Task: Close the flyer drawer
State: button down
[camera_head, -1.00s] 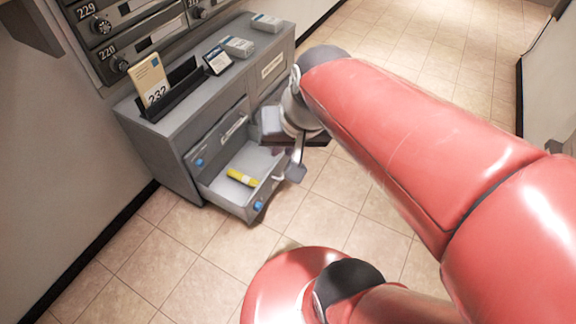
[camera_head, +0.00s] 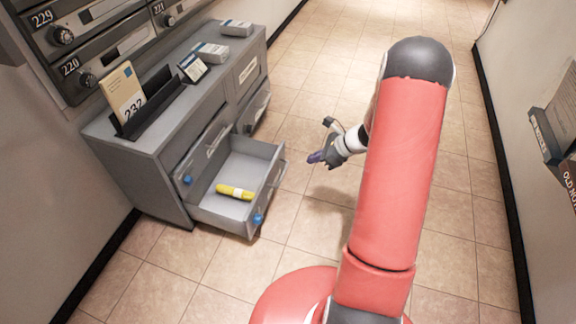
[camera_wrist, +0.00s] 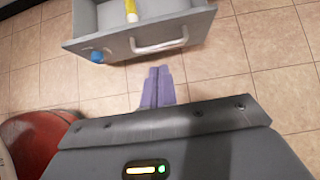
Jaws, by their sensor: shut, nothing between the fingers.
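The flyer drawer (camera_head: 226,212) is pulled out from the lower part of the grey cabinet (camera_head: 150,172). A yellow rolled item (camera_head: 235,192) lies inside it. The drawer front has a curved handle and a blue knob (camera_head: 257,219). In the wrist view, the drawer front (camera_wrist: 118,46), its pale handle (camera_wrist: 160,43) and a blue knob (camera_wrist: 97,57) show at the top. My gripper (camera_head: 316,157) is to the right of the open drawer in the head view, apart from it. Its purple fingers (camera_wrist: 158,75) are together and empty, pointing toward the drawer front, just short of the handle.
On the cabinet top stand a black holder (camera_head: 150,105) with a card marked 232, a small dark sign (camera_head: 193,67) and paper stacks (camera_head: 211,53). Numbered mailboxes (camera_head: 85,45) are above. A wall rack (camera_head: 545,138) is at right. The tiled floor (camera_head: 310,85) beyond is clear.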

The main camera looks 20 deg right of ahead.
jog(key=b, duration=0.2)
send_near(274, 167)
jog(key=shift+x, duration=2.95)
jog(key=w+a+p, duration=0.1)
jog(key=w+a, duration=1.1)
jog(key=a, duration=0.5)
jog(key=shift+w+a+p, duration=0.15)
jog(key=shift+w+p, duration=0.15)
jog(key=shift+p, duration=0.1)
